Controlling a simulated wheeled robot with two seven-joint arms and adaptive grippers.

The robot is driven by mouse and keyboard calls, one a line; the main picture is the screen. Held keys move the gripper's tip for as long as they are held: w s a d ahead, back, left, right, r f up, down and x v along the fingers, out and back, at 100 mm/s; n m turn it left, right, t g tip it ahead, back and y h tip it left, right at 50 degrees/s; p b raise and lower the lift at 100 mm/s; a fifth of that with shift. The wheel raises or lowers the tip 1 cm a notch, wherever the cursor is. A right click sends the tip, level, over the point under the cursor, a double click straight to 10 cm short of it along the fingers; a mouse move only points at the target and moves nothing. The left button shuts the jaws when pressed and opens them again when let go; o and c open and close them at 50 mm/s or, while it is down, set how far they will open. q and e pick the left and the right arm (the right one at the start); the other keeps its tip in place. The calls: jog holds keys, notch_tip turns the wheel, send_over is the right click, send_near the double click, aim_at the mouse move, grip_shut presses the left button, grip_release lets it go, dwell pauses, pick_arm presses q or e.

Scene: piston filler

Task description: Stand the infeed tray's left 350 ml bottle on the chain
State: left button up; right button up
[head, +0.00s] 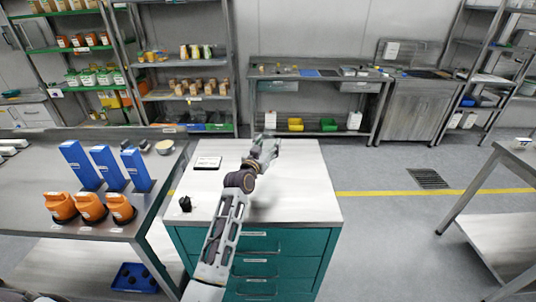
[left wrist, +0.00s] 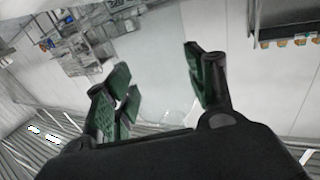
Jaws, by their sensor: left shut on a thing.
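My left gripper (head: 268,150) is over the far part of the white-topped cabinet with teal drawers. In the left wrist view its green-padded fingers (left wrist: 160,88) stand apart, closed around a pale see-through shape (left wrist: 160,70). This looks like a clear bottle, but its outline is faint and its size cannot be read. In the head view the bottle cannot be made out. I cannot pick out the infeed tray or the chain in either view. My right gripper is not in view.
The left table holds blue upright holders (head: 108,166) and orange containers (head: 90,207). Open floor (head: 400,230) lies to the right.

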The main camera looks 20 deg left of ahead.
pick_arm(q)
jog(key=shift+f, duration=1.85)
